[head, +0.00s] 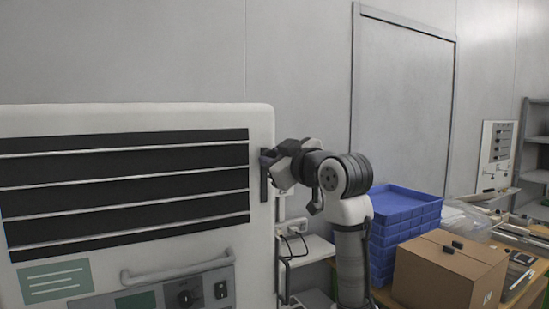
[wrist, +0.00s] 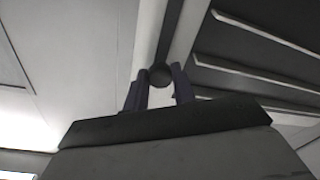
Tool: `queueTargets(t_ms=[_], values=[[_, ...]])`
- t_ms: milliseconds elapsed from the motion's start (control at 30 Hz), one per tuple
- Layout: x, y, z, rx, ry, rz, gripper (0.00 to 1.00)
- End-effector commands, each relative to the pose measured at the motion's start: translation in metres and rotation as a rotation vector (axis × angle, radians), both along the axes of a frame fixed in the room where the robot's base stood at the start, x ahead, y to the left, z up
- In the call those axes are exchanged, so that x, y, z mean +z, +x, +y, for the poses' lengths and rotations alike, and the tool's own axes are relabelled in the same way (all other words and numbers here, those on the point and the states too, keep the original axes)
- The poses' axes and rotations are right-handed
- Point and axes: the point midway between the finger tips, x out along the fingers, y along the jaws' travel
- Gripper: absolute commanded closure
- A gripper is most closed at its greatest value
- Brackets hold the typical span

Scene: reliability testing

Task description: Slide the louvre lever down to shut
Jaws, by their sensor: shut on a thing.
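The louvre panel (head: 120,192) is on the front of a white cabinet, with dark openings between several light slats; part of it also shows in the wrist view (wrist: 260,62). The lever's dark round knob (wrist: 160,74) sits between the two fingers of my gripper (wrist: 160,90) in the wrist view. The lever's dark vertical track (wrist: 174,35) runs beyond the knob, and it shows at the cabinet's right edge in the head view (head: 264,180). My gripper (head: 270,160) is shut on the knob, near the track's upper end. The knob is hidden in the head view.
Below the louvres are a curved handle (head: 178,268), a green label (head: 55,282) and a control panel with a dial (head: 186,298). Right of my arm are stacked blue crates (head: 405,225) and a cardboard box (head: 445,275). A socket box (head: 292,227) with a cable is below my gripper.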

Motion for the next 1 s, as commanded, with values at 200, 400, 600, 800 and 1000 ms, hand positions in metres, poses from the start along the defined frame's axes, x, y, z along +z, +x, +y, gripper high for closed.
queueTargets(t_ms=[200,400,600,800,1000], values=[[-0.014,0.000,0.000,0.001,0.000,0.000,1.00],[-0.053,0.000,0.000,0.002,0.001,-0.001,1.00],[-0.092,-0.001,0.000,0.002,0.001,-0.001,1.00],[-0.098,-0.001,0.000,0.002,0.000,-0.002,1.00],[-0.097,-0.001,0.001,0.002,0.000,-0.002,1.00]])
